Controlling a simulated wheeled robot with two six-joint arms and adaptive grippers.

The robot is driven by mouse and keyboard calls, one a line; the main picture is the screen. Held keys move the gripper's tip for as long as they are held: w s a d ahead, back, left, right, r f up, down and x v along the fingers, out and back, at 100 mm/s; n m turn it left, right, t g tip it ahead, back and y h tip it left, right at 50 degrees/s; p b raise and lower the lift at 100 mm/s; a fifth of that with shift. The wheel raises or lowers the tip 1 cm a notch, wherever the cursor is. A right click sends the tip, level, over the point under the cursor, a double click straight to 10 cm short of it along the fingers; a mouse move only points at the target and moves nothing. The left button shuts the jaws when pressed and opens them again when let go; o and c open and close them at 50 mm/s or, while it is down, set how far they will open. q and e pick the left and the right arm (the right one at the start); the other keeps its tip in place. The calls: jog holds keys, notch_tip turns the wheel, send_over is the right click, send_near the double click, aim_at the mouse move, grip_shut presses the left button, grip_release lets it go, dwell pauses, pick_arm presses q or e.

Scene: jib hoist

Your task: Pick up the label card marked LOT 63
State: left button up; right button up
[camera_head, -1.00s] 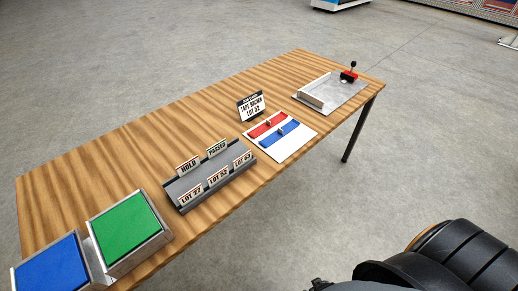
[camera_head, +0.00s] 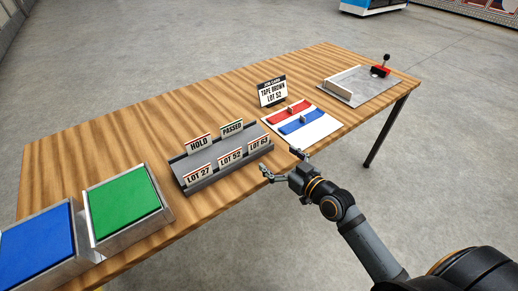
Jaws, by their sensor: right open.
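The LOT 63 card (camera_head: 259,143) stands upright at the right end of the front row of a dark grey card rack (camera_head: 213,178) on the wooden table. The LOT 52 card (camera_head: 231,159) and LOT 27 card (camera_head: 199,173) stand to its left in the same row. The HOLD card (camera_head: 199,142) and PASSED card (camera_head: 232,128) stand in the row behind. My right gripper (camera_head: 281,162) is open and empty at the table's front edge, just right of and nearer than the LOT 63 card, apart from it. My left gripper is out of view.
A sign reading TAPE BROWN LOT 52 (camera_head: 272,92) stands behind a white board (camera_head: 325,127) with a red and a blue piece. A metal plate with a red-based lever (camera_head: 381,70) is at the far right. Green (camera_head: 123,204) and blue (camera_head: 38,248) pads are at left.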

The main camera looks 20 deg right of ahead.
aim_at(259, 142)
jog(key=x, duration=0.8)
jog(key=shift+w+a+r, duration=0.1)
jog(key=shift+w+r, duration=0.1)
jog(key=shift+s, duration=0.1)
jog(key=c, duration=0.6)
